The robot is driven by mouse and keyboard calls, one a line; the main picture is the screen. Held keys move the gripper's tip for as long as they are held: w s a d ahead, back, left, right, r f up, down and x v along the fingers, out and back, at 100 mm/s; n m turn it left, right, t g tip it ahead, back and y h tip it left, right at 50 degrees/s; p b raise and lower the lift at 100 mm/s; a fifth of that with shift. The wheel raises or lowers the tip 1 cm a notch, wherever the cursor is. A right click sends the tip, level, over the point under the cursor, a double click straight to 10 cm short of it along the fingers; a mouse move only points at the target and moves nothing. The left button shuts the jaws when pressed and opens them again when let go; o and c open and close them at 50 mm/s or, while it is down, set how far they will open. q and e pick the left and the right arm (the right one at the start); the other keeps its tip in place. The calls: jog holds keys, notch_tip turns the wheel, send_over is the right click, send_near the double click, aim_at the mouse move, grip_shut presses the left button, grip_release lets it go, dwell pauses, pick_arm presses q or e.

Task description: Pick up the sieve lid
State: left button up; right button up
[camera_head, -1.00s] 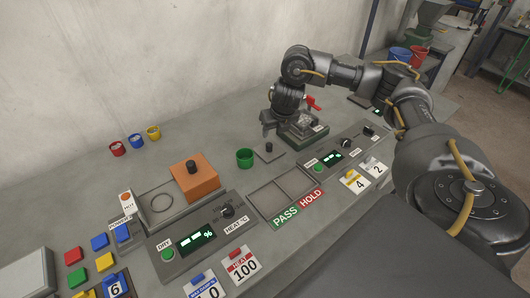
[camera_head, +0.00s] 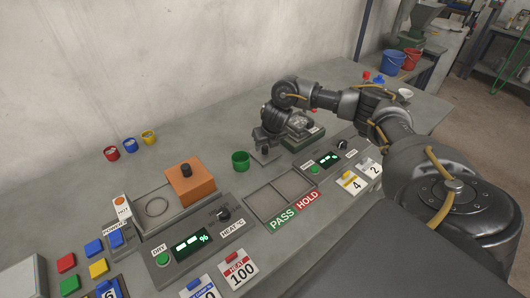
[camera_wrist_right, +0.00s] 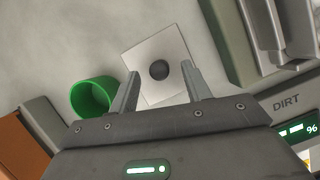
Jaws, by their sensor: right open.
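The sieve lid (camera_wrist_right: 150,52) is a pale square plate with a round dark knob (camera_wrist_right: 159,69) at its middle. It lies flat on the bench right of the green cup. In the head view the lid (camera_head: 267,159) is partly hidden under my right gripper (camera_head: 264,148). In the wrist view the two fingers of my right gripper (camera_wrist_right: 160,73) are apart, with the knob between them in the picture. No contact with the knob can be made out. My left gripper is not in view.
The green cup (camera_head: 240,161) stands close left of the lid, and in the wrist view (camera_wrist_right: 92,97) it is near one finger. A dark green machine (camera_head: 301,139) stands just behind right. An orange block (camera_head: 190,187) is further left. The sorting tray (camera_head: 264,203) is in front.

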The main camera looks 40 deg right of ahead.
jog(key=shift+w+d+f, duration=0.1)
jog(key=shift+w+f, duration=0.2)
jog(key=shift+f, duration=0.35)
grip_shut()
jog(key=shift+r, duration=0.2)
jog(key=shift+r, duration=0.2)
notch_tip(320, 180, up, 2)
jog(key=shift+r+b, duration=0.1)
jog(key=shift+b, duration=0.4)
jog(key=s+a+r+p, duration=0.5)
jog(key=s+a+r, duration=0.4)
jog(key=s+r, duration=0.1)
jog(key=shift+s, duration=0.5)
jog(key=shift+d+r+p, duration=0.1)
jog(key=shift+p, duration=0.2)
